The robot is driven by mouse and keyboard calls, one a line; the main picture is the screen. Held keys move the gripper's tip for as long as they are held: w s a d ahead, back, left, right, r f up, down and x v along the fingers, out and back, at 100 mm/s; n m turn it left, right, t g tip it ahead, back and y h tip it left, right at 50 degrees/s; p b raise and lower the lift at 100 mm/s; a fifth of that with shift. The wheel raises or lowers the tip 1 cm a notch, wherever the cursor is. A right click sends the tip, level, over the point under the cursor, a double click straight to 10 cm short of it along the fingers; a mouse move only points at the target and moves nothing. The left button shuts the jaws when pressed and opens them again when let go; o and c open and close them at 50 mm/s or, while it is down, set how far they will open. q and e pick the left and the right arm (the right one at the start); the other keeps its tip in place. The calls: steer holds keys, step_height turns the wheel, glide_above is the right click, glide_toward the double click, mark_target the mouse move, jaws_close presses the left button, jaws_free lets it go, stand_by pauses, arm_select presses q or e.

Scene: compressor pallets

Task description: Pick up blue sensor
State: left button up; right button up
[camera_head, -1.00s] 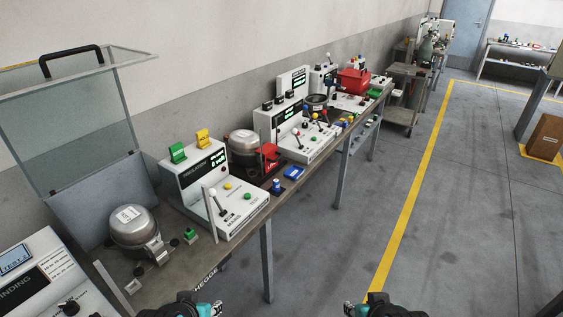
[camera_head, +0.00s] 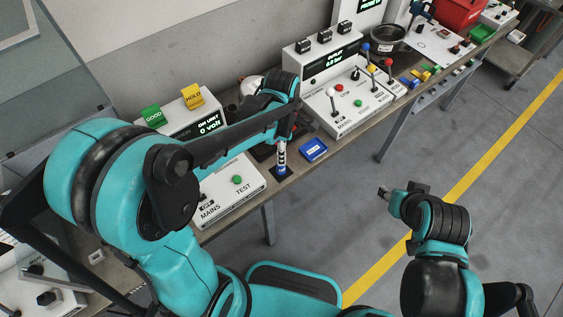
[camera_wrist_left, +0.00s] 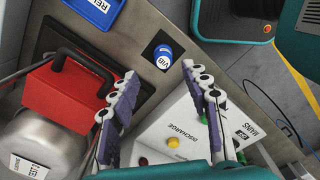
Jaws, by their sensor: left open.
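The blue sensor (camera_head: 282,171) is a small blue and white cylinder standing on a dark square pad on the bench. It also shows in the left wrist view (camera_wrist_left: 163,53), with a white "VIB" label and a blue top. My left gripper (camera_head: 283,142) is above the sensor in the head view. In the left wrist view the left gripper (camera_wrist_left: 160,72) is open and empty, its fingers spread, with the sensor just beyond the gap between the tips. My right gripper (camera_head: 386,194) is out over the floor, away from the bench; its jaw opening is unclear.
A blue relay box (camera_head: 313,150) lies beside the sensor. A white test panel (camera_head: 233,190) stands on its other side. A red box with a black handle (camera_wrist_left: 62,100) and a silver compressor (camera_wrist_left: 45,150) are close to the left gripper. The floor is clear.

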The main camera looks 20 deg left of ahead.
mark_target(281, 167)
arm_select(q)
steer(key=shift+w+d+f+n, duration=0.1)
steer(key=shift+f+n, duration=0.2)
steer(key=shift+f, duration=0.1)
steer(key=shift+s+f+b, duration=0.25)
steer(key=shift+f+b, duration=0.35)
steer(key=shift+f, duration=0.35)
step_height(281, 167, down, 5)
steer(key=b, duration=0.2)
steer(key=shift+f+b, duration=0.2)
steer(key=shift+b, duration=0.2)
steer(key=shift+r, duration=0.1)
steer(key=shift+c, duration=0.4)
jaws_close()
